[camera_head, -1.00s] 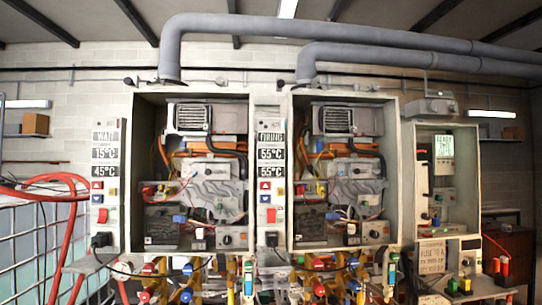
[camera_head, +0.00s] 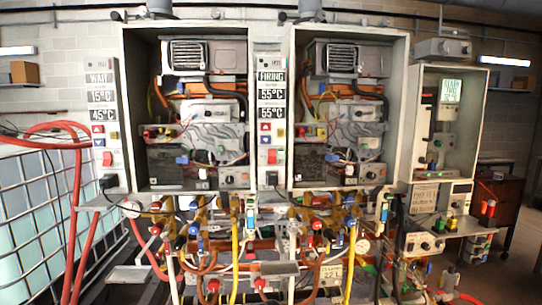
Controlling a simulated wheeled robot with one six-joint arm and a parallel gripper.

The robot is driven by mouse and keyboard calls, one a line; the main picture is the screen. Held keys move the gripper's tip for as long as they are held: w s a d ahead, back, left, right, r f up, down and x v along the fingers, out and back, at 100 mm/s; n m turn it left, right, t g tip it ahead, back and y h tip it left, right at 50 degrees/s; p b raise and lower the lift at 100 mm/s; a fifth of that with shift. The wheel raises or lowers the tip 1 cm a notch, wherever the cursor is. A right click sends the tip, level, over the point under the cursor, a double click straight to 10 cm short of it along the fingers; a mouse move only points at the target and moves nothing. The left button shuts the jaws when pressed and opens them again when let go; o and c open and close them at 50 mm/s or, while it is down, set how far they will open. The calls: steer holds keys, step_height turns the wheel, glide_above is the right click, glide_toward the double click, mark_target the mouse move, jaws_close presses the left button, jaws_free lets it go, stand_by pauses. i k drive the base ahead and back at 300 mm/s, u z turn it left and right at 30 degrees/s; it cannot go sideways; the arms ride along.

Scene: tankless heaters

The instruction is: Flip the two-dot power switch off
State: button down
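Two red rocker switches show on the narrow white control panels. One red switch (camera_head: 107,159) is on the left panel (camera_head: 104,130), below the "WAIT" display (camera_head: 100,78). The other red switch (camera_head: 272,156) is on the middle panel, below the "FIRING" display (camera_head: 271,77). Dot marks are too small to make out, so I cannot tell which switch has two dots, nor how either rocker is set. Blue and red arrow buttons sit above each switch. My gripper is not in view.
Two open heater cabinets (camera_head: 122,60) stand beside the panels, with a smaller cabinet (camera_head: 473,165) at right. Below them are valves, yellow hoses (camera_head: 235,265) and pipes. Red hoses (camera_head: 78,215) and a wire cage (camera_head: 40,215) are at left. Floor shows at far right.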

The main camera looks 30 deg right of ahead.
mark_target(272, 154)
steer(key=k, duration=0.65)
steer(key=u, duration=0.6)
steer(key=i, duration=1.05)
steer(key=z, duration=0.6)
steer(key=i, duration=0.6)
steer(key=z, duration=0.6)
